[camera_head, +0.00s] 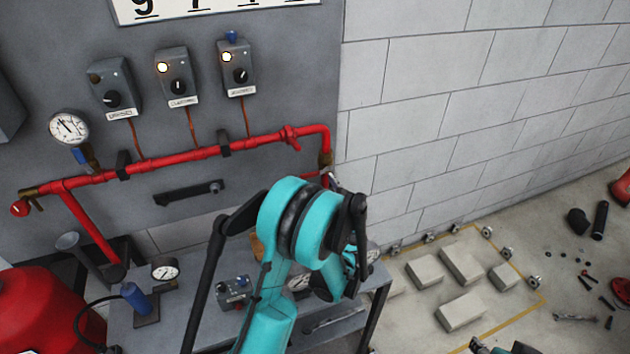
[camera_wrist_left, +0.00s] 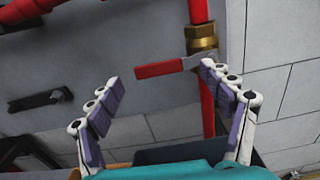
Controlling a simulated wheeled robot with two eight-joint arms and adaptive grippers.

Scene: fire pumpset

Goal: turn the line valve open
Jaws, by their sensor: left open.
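The line valve has a brass body (camera_wrist_left: 202,40) on a vertical red pipe (camera_wrist_left: 208,110) in the left wrist view. Its flat red lever (camera_wrist_left: 160,68) sticks out sideways to the left, across the pipe's direction. My left gripper (camera_wrist_left: 160,75) is open, with one finger near each end of the lever. The right-hand fingertip is close below the brass body; I cannot tell whether it touches. In the head view the brass fitting (camera_head: 325,159) shows at the pipe's right end, and my teal left arm hides most of the gripper and lever. A sliver of my right arm shows at the bottom edge.
The red pipe (camera_head: 200,153) runs along the grey panel below three switch boxes (camera_head: 178,85). A pressure gauge (camera_head: 68,128) is at left. A bench (camera_head: 190,310) with tools and gauges stands below my arm. Blocks (camera_head: 461,311) lie on the floor at right.

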